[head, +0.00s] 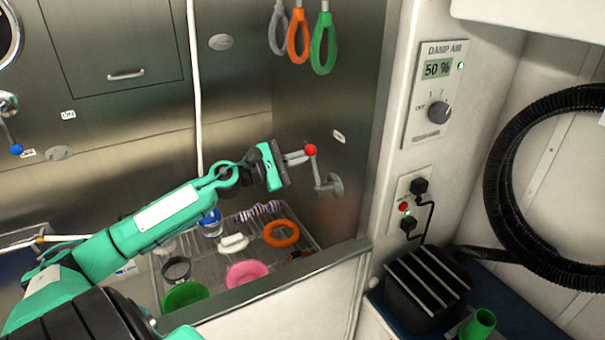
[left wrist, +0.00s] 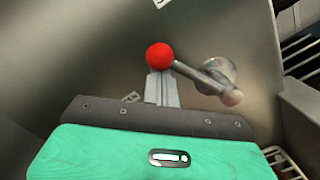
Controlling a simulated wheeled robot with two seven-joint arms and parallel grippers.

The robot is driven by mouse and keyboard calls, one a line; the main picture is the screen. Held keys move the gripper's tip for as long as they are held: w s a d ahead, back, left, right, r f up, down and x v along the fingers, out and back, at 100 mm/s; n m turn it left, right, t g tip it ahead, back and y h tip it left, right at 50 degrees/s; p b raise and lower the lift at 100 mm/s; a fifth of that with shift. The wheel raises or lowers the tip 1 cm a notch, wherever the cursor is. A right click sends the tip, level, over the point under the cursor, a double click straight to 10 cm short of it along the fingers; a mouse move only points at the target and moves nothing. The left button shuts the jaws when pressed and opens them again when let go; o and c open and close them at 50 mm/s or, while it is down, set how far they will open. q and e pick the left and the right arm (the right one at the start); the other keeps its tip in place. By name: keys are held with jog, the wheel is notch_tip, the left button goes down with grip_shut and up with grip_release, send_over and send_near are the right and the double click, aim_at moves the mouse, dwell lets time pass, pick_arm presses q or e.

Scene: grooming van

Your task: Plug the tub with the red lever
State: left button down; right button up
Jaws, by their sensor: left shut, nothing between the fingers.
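The red lever has a round red knob (head: 310,150) on a metal arm, mounted on the tub's right inner wall. In the left wrist view the red knob (left wrist: 160,56) sits at the upper end of the arm, and the arm slopes down right near a round metal pivot (left wrist: 217,74). My left gripper (head: 300,156) is shut and empty, with its fingertips right at the knob. In the left wrist view the fingers (left wrist: 161,88) end just below the knob; whether they touch it I cannot tell. The drain is not visible. My right gripper is not in view.
A wire rack (head: 310,238) in the tub holds an orange ring (head: 281,233), a pink bowl (head: 246,273), a green bowl (head: 186,295) and other items. Coloured loops hang above. The tub's front rim (head: 290,279) and a control panel (head: 436,95) lie nearby.

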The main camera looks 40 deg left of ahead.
pick_arm(q)
jog(key=m, duration=0.1)
jog(key=d+m+b, duration=0.1)
jog(key=r, duration=0.1)
jog(key=shift+s+d+m+g+b, duration=0.3)
jog(key=shift+d+m+b, duration=0.05)
jog(key=shift+m+b, duration=0.05)
jog(key=shift+s+d+r+m+b, duration=0.25)
jog(key=shift+d+m+b, duration=0.15)
jog(key=shift+m, duration=0.2)
jog(key=shift+s+d+r+m+b, duration=0.1)
jog(key=shift+d+r+m+b, duration=0.1)
jog(key=shift+d+m+b, duration=0.3)
jog(key=shift+m, duration=0.3)
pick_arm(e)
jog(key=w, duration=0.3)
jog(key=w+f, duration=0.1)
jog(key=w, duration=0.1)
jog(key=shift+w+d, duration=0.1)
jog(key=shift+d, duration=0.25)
pick_arm(q)
jog(key=shift+r, duration=0.1)
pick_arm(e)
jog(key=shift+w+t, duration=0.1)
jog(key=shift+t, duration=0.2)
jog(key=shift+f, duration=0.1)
